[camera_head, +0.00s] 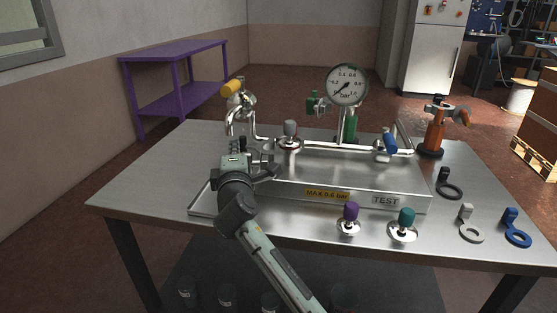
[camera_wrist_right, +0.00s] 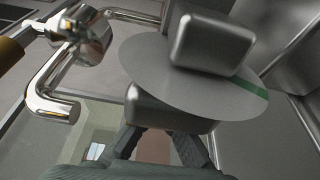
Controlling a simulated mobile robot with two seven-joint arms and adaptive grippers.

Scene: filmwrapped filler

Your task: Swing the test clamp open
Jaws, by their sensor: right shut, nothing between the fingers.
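The test rig, a steel tray (camera_head: 360,178) with a TEST plate (camera_head: 385,200) on its front, stands on the table. Pipework with a dial gauge (camera_head: 346,86) runs along it. My right gripper (camera_head: 258,163) is shut at the tray's left end, beside the bent pipe (camera_head: 231,122). In the right wrist view, a round grey plate (camera_wrist_right: 145,60) with a green stripe lies across the silver fingertips; I cannot tell whether they touch. The test clamp is not clearly distinguishable; the gripper and arm hide part of the rig's left end. My left gripper is not in view.
A yellow-handled valve (camera_head: 232,88) rises at the left. Purple (camera_head: 350,211) and teal (camera_head: 406,216) knobbed fittings stand in front of the tray. Black (camera_head: 449,190), grey (camera_head: 471,234) and blue (camera_head: 517,234) ring pieces lie right. The table's left top (camera_head: 160,170) is clear.

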